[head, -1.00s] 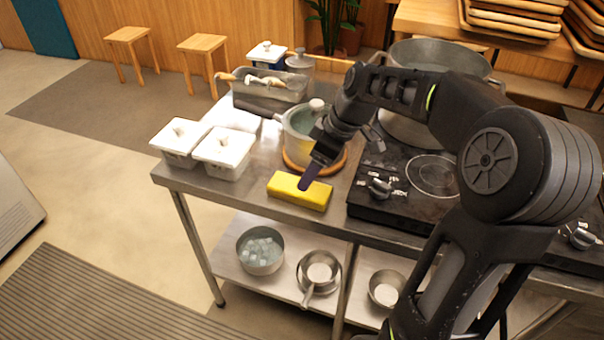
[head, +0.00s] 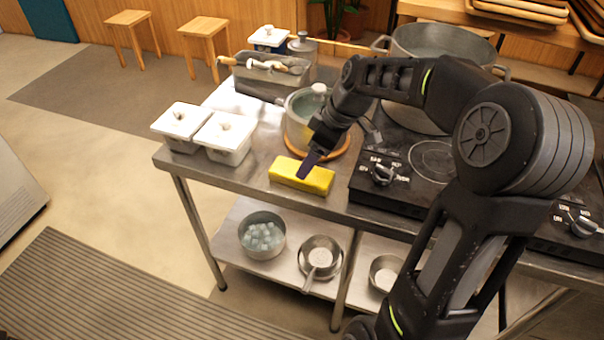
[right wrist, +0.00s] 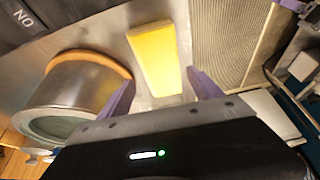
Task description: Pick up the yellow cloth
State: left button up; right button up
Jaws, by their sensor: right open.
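The yellow cloth (head: 302,176) is a flat, block-like rectangle lying on the steel table near its front edge. My right gripper (head: 307,164) is just above it, pointing down, with a finger overlapping the cloth in the head view. In the right wrist view, the cloth (right wrist: 157,58) lies ahead and between the two purple fingers of my open right gripper (right wrist: 162,92). Nothing is held in it. Whether the fingertips touch the cloth cannot be told. My left gripper is not in view.
A pot (head: 298,124) on a round wooden mat stands just behind the cloth. A black stove (head: 400,193) is close on the right. White lidded containers (head: 224,140) stand to the left. The table's front edge (head: 250,192) is near. Bowls and pans sit on the lower shelf (head: 228,240).

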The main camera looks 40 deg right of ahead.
jog(key=p+x, duration=0.1)
jog(key=x, duration=0.4)
jog(key=shift+f, duration=0.15)
jog(key=shift+c, duration=0.3)
jog(key=c, duration=1.3)
notch_tip(320, 180, up, 10)
jog(key=shift+r+b, duration=0.1)
jog(key=shift+b, duration=0.25)
